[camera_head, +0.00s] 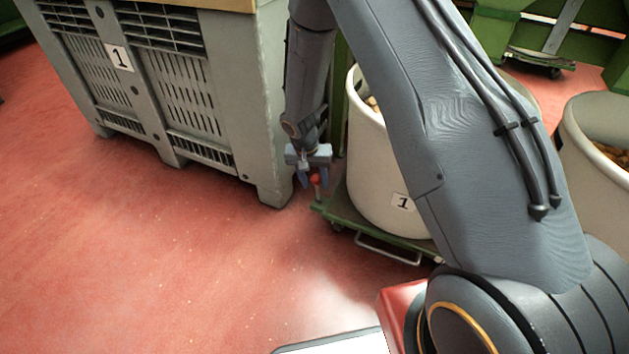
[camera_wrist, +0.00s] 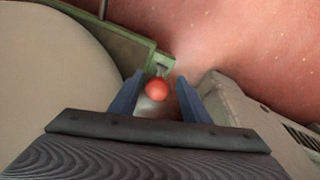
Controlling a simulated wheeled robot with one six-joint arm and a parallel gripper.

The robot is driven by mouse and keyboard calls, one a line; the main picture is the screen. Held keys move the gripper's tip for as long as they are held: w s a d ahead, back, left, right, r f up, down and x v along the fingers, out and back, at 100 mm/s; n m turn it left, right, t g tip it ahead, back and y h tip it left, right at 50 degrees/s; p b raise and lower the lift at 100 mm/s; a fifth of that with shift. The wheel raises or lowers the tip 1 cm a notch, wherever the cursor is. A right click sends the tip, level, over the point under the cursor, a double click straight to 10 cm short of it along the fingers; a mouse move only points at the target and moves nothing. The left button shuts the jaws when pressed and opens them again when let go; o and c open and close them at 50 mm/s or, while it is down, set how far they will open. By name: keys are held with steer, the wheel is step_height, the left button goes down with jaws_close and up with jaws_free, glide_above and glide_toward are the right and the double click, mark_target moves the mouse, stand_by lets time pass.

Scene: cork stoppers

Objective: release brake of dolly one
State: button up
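A green dolly (camera_head: 345,213) carries a pale drum (camera_head: 368,165) with a label reading 1. A red knob (camera_head: 315,179), seemingly the brake lever's top, stands at the dolly's left corner. In the wrist view the red knob (camera_wrist: 158,89) shows between my fingers, at the corner of the green dolly (camera_wrist: 157,60). My gripper (camera_head: 311,181) points down over it. In the wrist view my gripper (camera_wrist: 158,92) is open, with a finger on each side of the knob and a gap beside it. My fingers partly hide the lever below the knob.
A grey slatted crate (camera_head: 190,110) labelled 1 stands just left of the dolly, close to my gripper. Another pale drum (camera_head: 590,165) stands at the right edge. Green frames fill the back right. The red floor (camera_head: 160,260) in front is clear.

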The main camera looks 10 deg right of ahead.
steer(key=shift+d+r, duration=0.1)
steer(key=shift+s+a+r+p, duration=0.15)
steer(key=shift+r+p, duration=0.3)
steer(key=shift+r, duration=0.8)
steer(key=shift+a+r+p, duration=0.3)
steer(key=shift+r+p, duration=0.2)
steer(key=shift+r, duration=0.75)
steer(key=shift+s+a+r+p, duration=0.15)
steer(key=shift+r+p, duration=0.3)
steer(key=shift+r, duration=0.8)
